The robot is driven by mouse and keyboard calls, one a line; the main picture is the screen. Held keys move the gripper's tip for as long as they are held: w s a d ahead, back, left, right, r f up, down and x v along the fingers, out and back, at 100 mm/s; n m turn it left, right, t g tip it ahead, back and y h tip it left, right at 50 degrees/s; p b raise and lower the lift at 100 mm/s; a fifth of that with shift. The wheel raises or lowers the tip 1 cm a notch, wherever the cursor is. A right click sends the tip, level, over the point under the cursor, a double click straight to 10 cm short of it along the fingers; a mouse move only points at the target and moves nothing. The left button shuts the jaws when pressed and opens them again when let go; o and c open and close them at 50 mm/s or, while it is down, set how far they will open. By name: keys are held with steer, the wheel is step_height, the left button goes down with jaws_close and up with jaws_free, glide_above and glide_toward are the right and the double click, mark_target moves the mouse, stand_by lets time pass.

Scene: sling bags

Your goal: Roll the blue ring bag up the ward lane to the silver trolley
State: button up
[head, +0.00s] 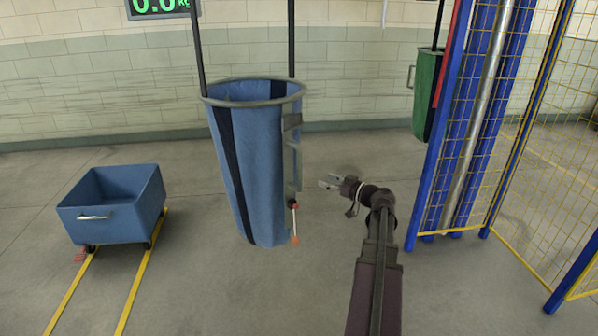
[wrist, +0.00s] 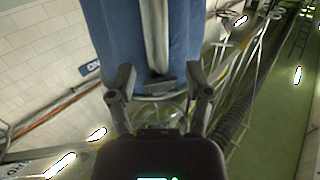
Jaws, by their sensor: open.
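The blue ring bag (head: 270,170) hangs from two dark straps in the middle of the head view. It has a grey ring rim, dark stripes, a grey bracket handle (head: 298,165) on its right side and a red-tipped lever (head: 295,222) below that. My gripper (head: 328,182) is open and empty, a little right of the bag and apart from the handle. In the wrist view the blue bag (wrist: 118,30) fills the upper middle, beyond my open fingers (wrist: 160,80). I cannot make out a silver trolley in either view.
A blue tub cart (head: 110,215) with a silver handle stands at left by yellow floor lines. A green bag (head: 428,95) hangs at right, partly behind blue posts (head: 450,130) and yellow mesh. A display (head: 160,8) reads 0.0 kg. Floor between cart and bag is clear.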

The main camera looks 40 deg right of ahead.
glide_above(300, 189)
steer(key=w, duration=0.1)
steer(key=shift+d, duration=0.25)
stand_by(0.4)
jaws_close()
